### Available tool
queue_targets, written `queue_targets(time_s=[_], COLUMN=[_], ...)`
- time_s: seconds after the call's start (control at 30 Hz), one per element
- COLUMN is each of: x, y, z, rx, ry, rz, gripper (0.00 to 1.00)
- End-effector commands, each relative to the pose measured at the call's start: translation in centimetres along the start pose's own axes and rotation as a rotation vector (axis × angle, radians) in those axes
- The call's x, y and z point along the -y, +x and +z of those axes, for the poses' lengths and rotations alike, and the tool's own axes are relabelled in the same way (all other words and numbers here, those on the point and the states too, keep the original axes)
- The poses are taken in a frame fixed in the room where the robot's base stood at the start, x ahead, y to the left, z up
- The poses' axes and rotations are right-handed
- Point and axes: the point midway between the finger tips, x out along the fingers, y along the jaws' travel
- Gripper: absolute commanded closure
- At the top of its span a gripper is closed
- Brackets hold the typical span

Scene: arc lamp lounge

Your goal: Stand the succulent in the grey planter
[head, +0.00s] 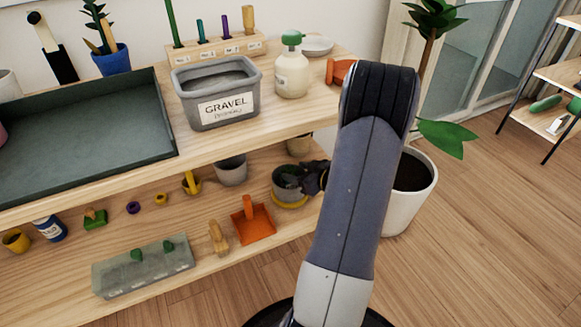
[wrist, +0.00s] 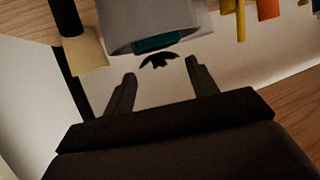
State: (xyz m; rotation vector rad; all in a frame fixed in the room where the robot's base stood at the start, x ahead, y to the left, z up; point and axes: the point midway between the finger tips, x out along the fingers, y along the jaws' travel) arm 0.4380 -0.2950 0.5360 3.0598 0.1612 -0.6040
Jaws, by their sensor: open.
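The grey planter (head: 283,190) stands on the lower shelf at its right end, on a yellow saucer (head: 291,205). In the wrist view, which looks upside down, the grey planter (wrist: 150,15) has a teal pot (wrist: 158,42) inside its mouth. The dark leaves of the succulent (wrist: 160,61) stick out past the rim. My gripper (head: 313,178) is beside the planter's right side in the head view. In the wrist view my gripper (wrist: 161,72) is open, its two fingers apart on either side of the leaves, with a gap visible. The succulent's base is hidden.
Another grey pot (head: 231,171) is left of the planter, and an orange dustpan (head: 253,222) lies in front. Above are the upper shelf with a gravel bin (head: 218,95) and a spray bottle (head: 292,75). A large white plant pot (head: 410,205) stands right of my arm.

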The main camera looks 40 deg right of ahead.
Motion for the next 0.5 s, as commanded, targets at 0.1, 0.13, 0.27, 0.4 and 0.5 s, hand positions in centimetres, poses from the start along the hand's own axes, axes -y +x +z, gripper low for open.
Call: queue_targets(time_s=[0.1,0.13,0.27,0.4,0.5], x=[-0.1,-0.1,-0.1,0.0,0.0], y=[-3.1,-3.7,-5.9,-7.4,-7.9], z=[-0.4,-0.4,-0.3,-0.1,-0.1], rx=[0.000,0.000,0.000,0.000,0.000], ry=[0.003,0.004,0.002,0.002,0.001], rz=[0.005,0.005,0.003,0.001,0.001], gripper=[0.45,0.45,0.45,0.45,0.45])
